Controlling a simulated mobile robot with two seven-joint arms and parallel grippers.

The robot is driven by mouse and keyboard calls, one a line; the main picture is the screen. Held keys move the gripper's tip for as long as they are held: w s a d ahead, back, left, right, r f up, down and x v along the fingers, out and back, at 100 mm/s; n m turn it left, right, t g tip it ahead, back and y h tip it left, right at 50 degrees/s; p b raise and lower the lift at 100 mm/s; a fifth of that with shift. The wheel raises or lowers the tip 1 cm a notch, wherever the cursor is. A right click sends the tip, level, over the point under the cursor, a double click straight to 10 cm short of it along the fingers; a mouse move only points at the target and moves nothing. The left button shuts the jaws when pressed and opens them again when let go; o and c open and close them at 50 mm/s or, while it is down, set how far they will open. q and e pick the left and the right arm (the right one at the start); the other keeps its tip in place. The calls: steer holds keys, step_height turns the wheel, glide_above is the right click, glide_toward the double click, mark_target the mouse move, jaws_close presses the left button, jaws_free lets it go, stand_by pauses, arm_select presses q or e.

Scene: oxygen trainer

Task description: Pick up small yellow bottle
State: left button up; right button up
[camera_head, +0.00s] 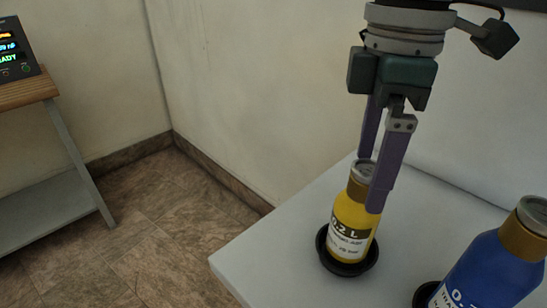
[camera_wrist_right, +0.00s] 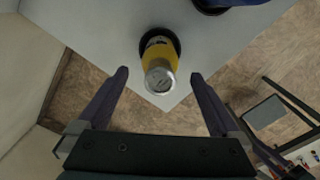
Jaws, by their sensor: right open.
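The small yellow bottle (camera_head: 352,222) stands upright in a round black holder (camera_head: 347,264) near the table's corner. It has a silver cap and a label reading 0.2 L. My right gripper (camera_head: 368,182) points down at the bottle's top, with its purple fingers open. One finger hides part of the bottle's neck in the head view. In the right wrist view, the bottle (camera_wrist_right: 159,66) shows cap first, ahead of and between the open fingers of the right gripper (camera_wrist_right: 158,74). No contact is clear. My left gripper is not in view.
A blue bottle (camera_head: 490,268) stands at the right on the same white table (camera_head: 262,256), with a black holder at its base. A wooden-topped stand (camera_head: 28,92) with a lit display device (camera_head: 14,50) is at the left. Tiled floor lies between.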

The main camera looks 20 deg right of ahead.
mark_target(359, 205)
step_height(359, 205, down, 7)
steer(key=shift+f+b, duration=0.1)
steer(key=shift+b, duration=0.2)
steer(key=shift+a, duration=0.1)
steer(key=shift+c, duration=0.4)
jaws_close()
stand_by(0.3)
